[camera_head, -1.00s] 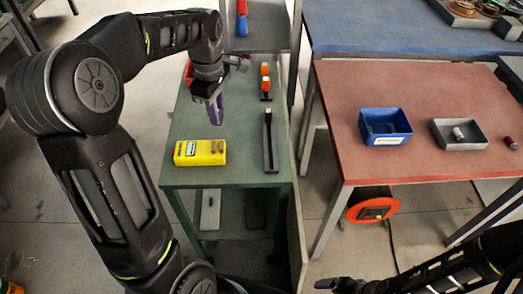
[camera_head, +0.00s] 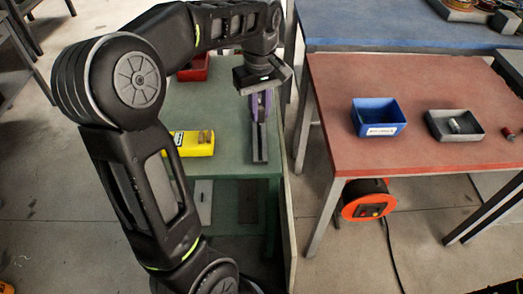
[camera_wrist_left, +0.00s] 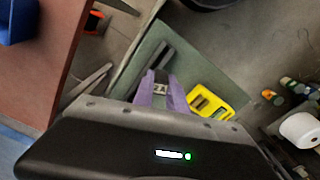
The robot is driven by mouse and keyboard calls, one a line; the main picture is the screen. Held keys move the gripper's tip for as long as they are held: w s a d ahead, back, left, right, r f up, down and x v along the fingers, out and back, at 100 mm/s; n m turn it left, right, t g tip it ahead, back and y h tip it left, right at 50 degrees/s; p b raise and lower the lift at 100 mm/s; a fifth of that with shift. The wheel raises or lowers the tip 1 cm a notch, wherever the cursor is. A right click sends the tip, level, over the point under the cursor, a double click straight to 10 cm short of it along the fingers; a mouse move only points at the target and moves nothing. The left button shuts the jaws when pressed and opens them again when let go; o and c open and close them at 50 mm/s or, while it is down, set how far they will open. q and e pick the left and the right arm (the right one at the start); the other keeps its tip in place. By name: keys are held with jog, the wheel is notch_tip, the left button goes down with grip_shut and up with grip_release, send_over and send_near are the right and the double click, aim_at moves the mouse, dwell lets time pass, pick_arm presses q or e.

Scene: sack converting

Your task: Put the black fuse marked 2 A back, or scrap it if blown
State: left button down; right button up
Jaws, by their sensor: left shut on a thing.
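My left gripper (camera_head: 259,106) has purple fingers and hangs over the long dark rail (camera_head: 260,145) on the green table. In the left wrist view its fingers (camera_wrist_left: 158,92) are shut on a dark fuse (camera_wrist_left: 159,88) with a pale label that seems to read 2A. I cannot tell whether the fuse touches the rail. My right gripper is out of view.
On the red table stand a blue bin (camera_head: 381,130) with a white label and a grey tray (camera_head: 474,136) holding a pale cylinder. A red piece (camera_head: 506,132) lies at the right. A red box (camera_head: 193,72) sits at the green table's back. An orange cable reel (camera_head: 365,200) is below.

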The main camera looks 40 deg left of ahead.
pick_arm(q)
notch_tip(320, 180, down, 6)
jog(key=shift+f, duration=0.15)
dwell(0.3)
notch_tip(320, 180, down, 4)
jog(key=shift+r, duration=0.15)
dwell(0.3)
jog(key=shift+f, duration=0.55)
jog(key=shift+f, duration=0.1)
jog(key=c, duration=1.3)
grip_release()
jog(key=shift+c, duration=0.2)
